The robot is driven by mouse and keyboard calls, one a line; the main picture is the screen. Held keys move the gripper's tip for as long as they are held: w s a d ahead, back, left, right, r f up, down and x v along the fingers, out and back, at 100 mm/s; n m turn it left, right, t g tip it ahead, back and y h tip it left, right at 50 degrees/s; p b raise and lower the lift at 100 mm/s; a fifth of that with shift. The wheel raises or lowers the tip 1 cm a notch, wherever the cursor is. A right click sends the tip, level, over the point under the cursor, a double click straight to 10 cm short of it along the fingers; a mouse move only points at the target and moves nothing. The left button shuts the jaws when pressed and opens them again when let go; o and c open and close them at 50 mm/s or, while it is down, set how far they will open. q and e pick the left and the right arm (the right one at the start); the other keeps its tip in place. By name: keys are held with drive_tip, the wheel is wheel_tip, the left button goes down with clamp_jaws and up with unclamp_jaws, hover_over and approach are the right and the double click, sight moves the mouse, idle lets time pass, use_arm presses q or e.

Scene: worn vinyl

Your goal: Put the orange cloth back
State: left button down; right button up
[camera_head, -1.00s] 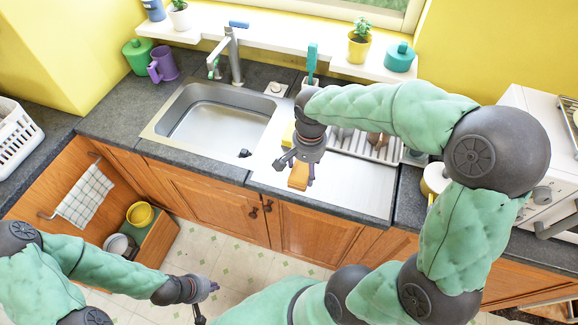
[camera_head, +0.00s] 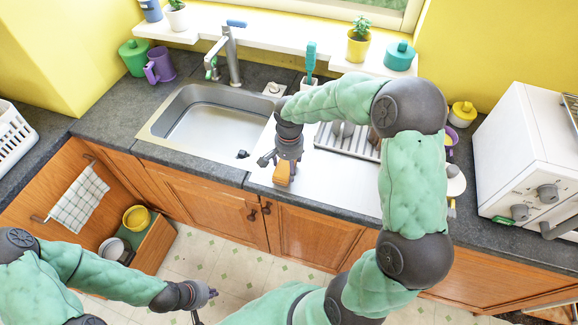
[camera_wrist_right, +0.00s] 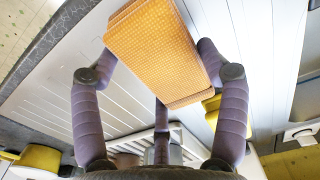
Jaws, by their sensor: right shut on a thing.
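The orange cloth (camera_head: 283,174), a folded, textured pad, is held between the fingers of my right gripper (camera_head: 280,166) above the steel drainboard, near the counter's front edge. In the right wrist view the cloth (camera_wrist_right: 155,50) fills the upper middle, with the purple-grey fingers of the gripper (camera_wrist_right: 160,85) on both sides of it. My left gripper (camera_head: 206,303) is low over the floor in front of the cabinets, with its fingers apart and nothing seen between them.
The sink basin (camera_head: 205,122) lies left of the drainboard (camera_head: 340,185). A dish rack (camera_head: 352,143) stands behind my right gripper. A checked towel (camera_head: 80,198) hangs on a rail at left. A white oven (camera_head: 530,150) stands at right. The drainboard's front is clear.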

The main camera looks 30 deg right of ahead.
drive_tip(key=shift+f, duration=0.25)
drive_tip(key=shift+f, duration=0.1)
drive_tip(key=o, duration=1)
drive_tip(key=shift+r, duration=0.35)
wheel_tip(320, 180, up, 12)
drive_tip(key=p, duration=0.2)
drive_tip(key=shift+f+p, duration=0.15)
drive_tip(key=shift+p, duration=0.2)
